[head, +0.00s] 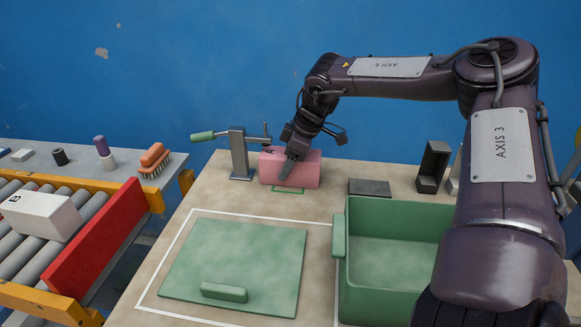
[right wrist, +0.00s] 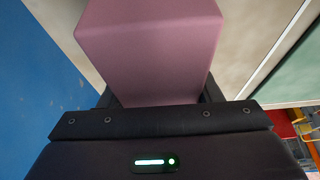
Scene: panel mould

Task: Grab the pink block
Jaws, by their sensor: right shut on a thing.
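The pink block (head: 306,170) stands at the back of the table, beside a metal toggle clamp with a green handle (head: 203,136). My right gripper (head: 287,167) reaches down to it from above and is shut on it. In the right wrist view the pink block (right wrist: 150,45) fills the space between the two dark fingers of the right gripper (right wrist: 155,95). The far finger is hidden behind the block in the head view. My left gripper is not in view.
A green lid (head: 240,255) lies inside a white outline at the front. A green open box (head: 395,265) stands right of it. A dark block (head: 369,187) and a black angle bracket (head: 432,167) are behind the box. A roller conveyor (head: 35,245) runs at the left.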

